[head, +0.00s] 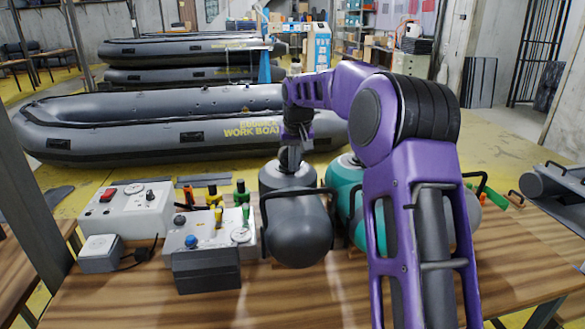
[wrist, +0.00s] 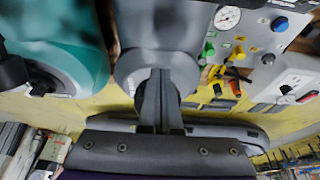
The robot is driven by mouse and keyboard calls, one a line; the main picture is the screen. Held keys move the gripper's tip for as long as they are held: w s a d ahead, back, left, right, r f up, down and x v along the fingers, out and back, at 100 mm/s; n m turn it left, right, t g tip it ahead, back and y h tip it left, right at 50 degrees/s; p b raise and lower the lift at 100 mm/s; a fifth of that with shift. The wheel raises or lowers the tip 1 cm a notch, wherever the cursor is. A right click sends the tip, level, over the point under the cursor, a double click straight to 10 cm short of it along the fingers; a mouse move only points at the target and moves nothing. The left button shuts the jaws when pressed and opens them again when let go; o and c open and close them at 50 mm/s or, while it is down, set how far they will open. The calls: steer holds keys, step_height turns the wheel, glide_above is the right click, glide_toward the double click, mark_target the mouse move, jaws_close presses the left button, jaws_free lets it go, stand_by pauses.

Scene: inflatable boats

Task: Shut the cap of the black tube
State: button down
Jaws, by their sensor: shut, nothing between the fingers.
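A dark grey to black tube (head: 298,235) with a black handle lies on the wooden table, near the middle of the head view. In the wrist view the tube (wrist: 158,28) is at top centre. My gripper (head: 290,168) is at the tube's far end. In the wrist view its fingers (wrist: 160,74) are together and empty, in front of the tube's round end. They overlap that end in the picture, and I cannot tell if they touch it. The fingers hide part of the end, so I cannot make out the cap or its position.
A teal tube (head: 347,180) lies just right of the black tube, partly behind my arm. Control boxes with gauges and coloured knobs (head: 208,238) stand to its left. An inflatable boat (head: 150,125) lies behind the table. The table's front (head: 305,300) is clear.

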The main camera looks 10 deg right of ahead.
steer(key=shift+w+r, duration=0.35)
steer(key=shift+w, duration=0.35)
steer(key=shift+w+r, duration=0.35)
steer(key=shift+w, duration=0.4)
steer(key=shift+w+r, duration=0.35)
steer(key=shift+w, duration=0.35)
steer(key=shift+w+f, duration=0.2)
steer(key=shift+w, duration=1.85)
steer(key=shift+s, duration=0.1)
